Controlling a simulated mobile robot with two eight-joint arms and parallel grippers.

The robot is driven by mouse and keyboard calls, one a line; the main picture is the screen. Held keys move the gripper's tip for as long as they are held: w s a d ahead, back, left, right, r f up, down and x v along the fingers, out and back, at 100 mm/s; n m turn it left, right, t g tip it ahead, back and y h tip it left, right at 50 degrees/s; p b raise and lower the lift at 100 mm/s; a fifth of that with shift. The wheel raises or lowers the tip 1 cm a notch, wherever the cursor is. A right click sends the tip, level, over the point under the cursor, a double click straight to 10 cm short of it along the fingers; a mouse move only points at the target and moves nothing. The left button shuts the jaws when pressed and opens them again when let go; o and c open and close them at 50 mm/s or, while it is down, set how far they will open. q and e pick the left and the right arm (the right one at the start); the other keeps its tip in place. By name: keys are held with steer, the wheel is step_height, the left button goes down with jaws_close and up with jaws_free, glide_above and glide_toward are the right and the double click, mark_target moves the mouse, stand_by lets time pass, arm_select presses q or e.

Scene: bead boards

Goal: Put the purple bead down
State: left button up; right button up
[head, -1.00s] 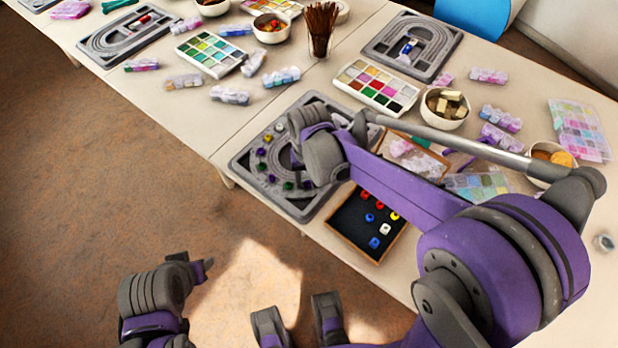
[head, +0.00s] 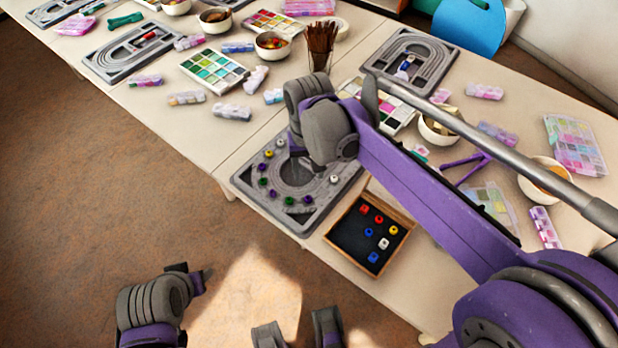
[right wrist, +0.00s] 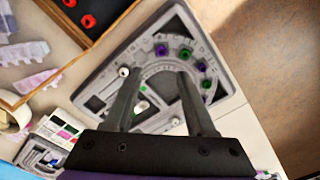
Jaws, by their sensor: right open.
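The grey bead board (head: 322,199) lies near the table's front edge. Purple beads (head: 262,167) sit on its curved track among green, yellow and white beads; one purple bead (head: 308,199) is on the near right part. In the right wrist view two purple beads (right wrist: 161,49) (right wrist: 201,66) rest on the board beyond my fingers, with green ones beside them. My right gripper (head: 298,150) is above the board; in the wrist view its fingers (right wrist: 160,90) are apart with no bead between them. My left gripper (head: 195,279) is low at the left, off the table, its jaws unclear.
A wooden tray with a black base (head: 345,237) holds red, blue and white beads, right of the board. A paint palette (head: 213,70), bowls (head: 273,45), a brush cup (head: 320,45) and bead boxes crowd the table behind. The floor at the left is clear.

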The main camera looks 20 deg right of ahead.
steer(key=s+d+f+t, duration=0.1)
steer(key=s+d+f, duration=0.1)
steer(key=s, duration=0.3)
steer(key=s+d+f+n+t, duration=0.1)
steer(key=s+d+f+t, duration=0.1)
steer(key=s, duration=0.3)
steer(key=s+d+f+t, duration=0.1)
steer(key=s+d+t, duration=0.1)
steer(key=s, duration=0.3)
steer(key=shift+s+d+f+n, duration=0.3)
steer(key=shift+s+d+f, duration=0.05)
steer(key=shift+s+f, duration=0.05)
